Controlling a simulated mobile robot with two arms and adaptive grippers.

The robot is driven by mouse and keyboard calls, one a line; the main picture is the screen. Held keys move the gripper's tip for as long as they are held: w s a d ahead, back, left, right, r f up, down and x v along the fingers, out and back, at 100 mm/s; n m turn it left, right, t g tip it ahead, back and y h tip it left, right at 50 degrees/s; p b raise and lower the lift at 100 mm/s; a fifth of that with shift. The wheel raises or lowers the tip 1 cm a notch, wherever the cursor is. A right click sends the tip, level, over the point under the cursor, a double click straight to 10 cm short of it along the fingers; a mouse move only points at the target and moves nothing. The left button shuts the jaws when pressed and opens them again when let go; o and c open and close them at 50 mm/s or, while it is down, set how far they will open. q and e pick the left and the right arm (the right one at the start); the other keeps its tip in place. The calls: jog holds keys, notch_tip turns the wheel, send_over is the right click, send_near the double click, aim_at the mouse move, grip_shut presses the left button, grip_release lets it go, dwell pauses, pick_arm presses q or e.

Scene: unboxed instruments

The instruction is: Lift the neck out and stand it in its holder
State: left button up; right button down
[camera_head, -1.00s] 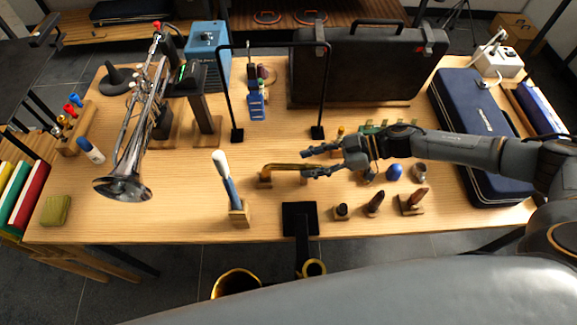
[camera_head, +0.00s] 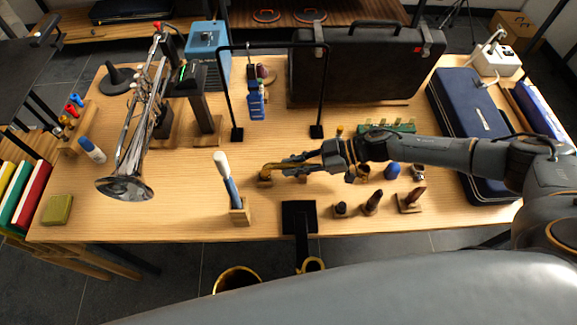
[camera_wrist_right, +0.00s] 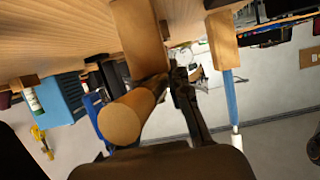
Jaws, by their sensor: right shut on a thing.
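The neck (camera_head: 272,166) is a curved brass-coloured tube at the front middle of the table, low over a small wooden block (camera_head: 264,181) at its left end. My right gripper (camera_head: 291,166) comes in from the right and is shut on the neck's right part, hiding much of it. In the right wrist view a tan, round-ended cylinder (camera_wrist_right: 124,120), seemingly the neck's corked end, lies beside the dark fingers (camera_wrist_right: 178,75). I cannot tell whether the neck still touches its supports. I cannot make out which stand is its holder. My left gripper is out of view.
A blue-and-white tool stands in a wooden block (camera_head: 240,212) left of the neck. Small pieces on wooden bases (camera_head: 371,205) stand to the front right. A black frame (camera_head: 237,132) stands behind, and a trumpet (camera_head: 140,130) is at left. Bare table lies between.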

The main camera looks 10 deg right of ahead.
aim_at(294, 164)
notch_tip(294, 164, up, 10)
jog(key=shift+f+p, duration=0.25)
jog(key=shift+p, duration=0.15)
jog(key=shift+h, duration=0.5)
jog(key=shift+a+f, duration=0.2)
jog(key=shift+f, duration=1.6)
jog(key=shift+a+f, duration=0.2)
jog(key=shift+f, duration=1.6)
jog(key=shift+r+p, duration=0.1)
jog(key=shift+p, duration=0.4)
jog(key=shift+f, duration=0.75)
jog(key=shift+p, duration=0.4)
